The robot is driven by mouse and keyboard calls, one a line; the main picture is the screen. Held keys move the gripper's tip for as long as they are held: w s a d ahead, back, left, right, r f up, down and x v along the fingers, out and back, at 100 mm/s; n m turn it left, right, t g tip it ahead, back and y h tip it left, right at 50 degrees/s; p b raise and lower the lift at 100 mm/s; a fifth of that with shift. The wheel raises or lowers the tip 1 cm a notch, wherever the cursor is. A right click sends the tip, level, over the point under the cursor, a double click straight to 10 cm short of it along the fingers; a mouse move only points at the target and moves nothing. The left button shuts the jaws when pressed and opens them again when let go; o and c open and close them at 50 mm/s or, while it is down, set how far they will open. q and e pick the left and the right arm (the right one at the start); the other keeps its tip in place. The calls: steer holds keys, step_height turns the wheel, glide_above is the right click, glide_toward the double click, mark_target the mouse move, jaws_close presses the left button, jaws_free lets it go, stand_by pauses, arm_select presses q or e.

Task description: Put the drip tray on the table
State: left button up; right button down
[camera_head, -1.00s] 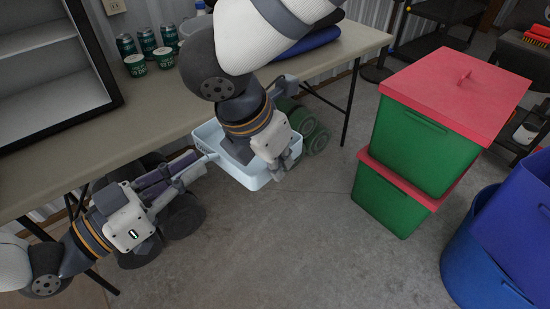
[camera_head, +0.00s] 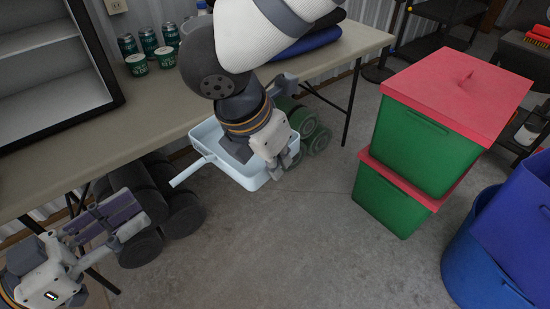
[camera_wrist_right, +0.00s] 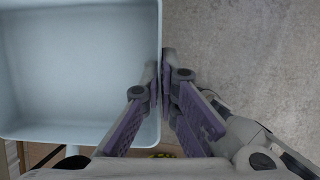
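The drip tray (camera_head: 244,176) is a shallow light-blue box with a straight handle pointing left. It is in the air in front of the table (camera_head: 165,100), overlapping its front edge in the head view. My right gripper (camera_head: 277,168) is shut on the tray's right-hand wall. In the right wrist view its fingers (camera_wrist_right: 162,75) pinch that wall, with the tray's inside (camera_wrist_right: 80,70) to the left. My left gripper (camera_head: 132,218) is open and empty, to the left of and below the tray handle. My right arm hides part of the tray.
Several green cans and tubs (camera_head: 150,45) and a dark-framed shelf (camera_head: 50,70) are on the table, with dark-blue folded cloth (camera_head: 305,43) farther right. Dark rolls and green rolls lie underneath. Stacked green boxes with red lids (camera_head: 425,140) and blue bins (camera_head: 495,245) stand right. The table's front middle is bare.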

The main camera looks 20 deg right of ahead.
arm_select(q)
steer(key=s+f+n+g+y, duration=0.2)
steer(key=s+f+n+y, duration=0.15)
steer(key=f, duration=0.55)
steer(key=s+f+n+g+y, duration=0.1)
steer(key=s+f+n+y, duration=0.25)
steer(key=f, duration=0.55)
steer(key=s+a+f+n+g+y, duration=0.2)
steer(key=s+a+f+g+y, duration=0.1)
steer(key=s, duration=0.7)
steer(key=s+a+f+n+g+y, duration=0.2)
steer(key=s+a+f+g+y, duration=0.2)
steer(key=s, duration=0.6)
steer(key=a+f+y, duration=0.1)
steer(key=a+y, duration=0.1)
steer(key=a, duration=0.1)
steer(key=shift+f+n+g, duration=0.25)
steer(key=shift+n+g, duration=0.05)
steer(key=shift+n, duration=0.1)
arm_select(e)
steer(key=s+d+f+m+g+y, duration=0.2)
steer(key=d+m+g, duration=0.1)
steer(key=m, duration=0.9)
steer(key=s+d+f+m+g+y, duration=0.1)
steer(key=s+d+m+g, duration=0.2)
steer(key=m, duration=0.9)
steer(key=shift+s+f+g+y, duration=0.3)
steer(key=shift+s+f+y, duration=0.05)
steer(key=shift+y, duration=0.05)
